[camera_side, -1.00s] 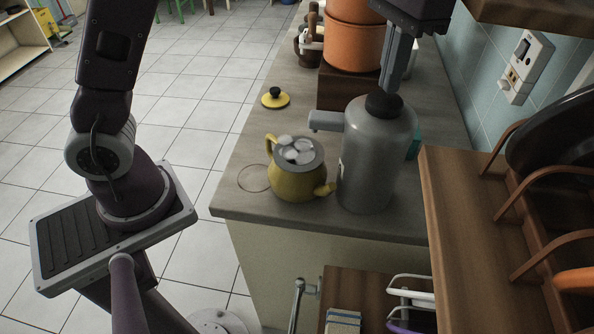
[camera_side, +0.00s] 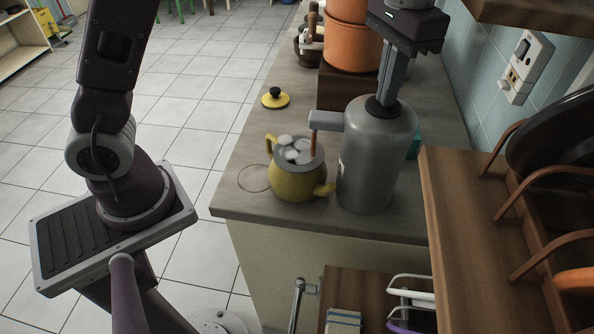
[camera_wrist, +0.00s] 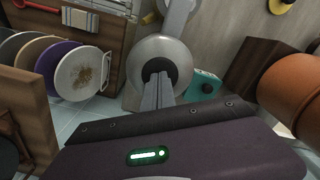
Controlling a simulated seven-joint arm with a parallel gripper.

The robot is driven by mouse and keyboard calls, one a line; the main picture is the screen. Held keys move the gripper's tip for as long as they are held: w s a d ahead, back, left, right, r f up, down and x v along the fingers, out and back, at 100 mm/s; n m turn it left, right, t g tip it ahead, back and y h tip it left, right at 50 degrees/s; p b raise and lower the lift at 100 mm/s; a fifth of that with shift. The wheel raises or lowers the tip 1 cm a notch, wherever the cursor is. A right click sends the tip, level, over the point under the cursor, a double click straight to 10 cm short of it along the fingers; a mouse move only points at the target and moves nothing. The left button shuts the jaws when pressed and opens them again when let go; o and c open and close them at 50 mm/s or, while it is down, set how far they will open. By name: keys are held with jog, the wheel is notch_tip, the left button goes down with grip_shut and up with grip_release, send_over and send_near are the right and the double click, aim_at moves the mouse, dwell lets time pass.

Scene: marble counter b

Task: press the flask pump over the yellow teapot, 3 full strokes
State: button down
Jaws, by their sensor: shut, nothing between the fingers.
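The grey flask (camera_side: 371,150) stands upright on the counter, its spout (camera_side: 327,121) reaching left over the yellow teapot (camera_side: 297,184). A brown stream (camera_side: 313,145) falls from the spout into the open teapot, where pale round lumps (camera_side: 291,149) show at the mouth. My gripper (camera_side: 384,101) is shut, its fingertips pressed down on the flask's dark pump top, which is pushed low into the flask. In the wrist view my gripper (camera_wrist: 158,78) covers part of the dark pump top of the flask (camera_wrist: 178,55).
The teapot's yellow lid (camera_side: 275,98) lies apart behind it. Orange pots (camera_side: 351,45) on a dark block stand behind the flask. A wooden rack (camera_side: 450,220) is close on the right. A teal box (camera_wrist: 204,85) sits beside the flask.

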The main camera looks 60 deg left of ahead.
jog(key=shift+f, duration=0.3)
jog(key=shift+r, duration=1.55)
notch_tip(320, 180, up, 6)
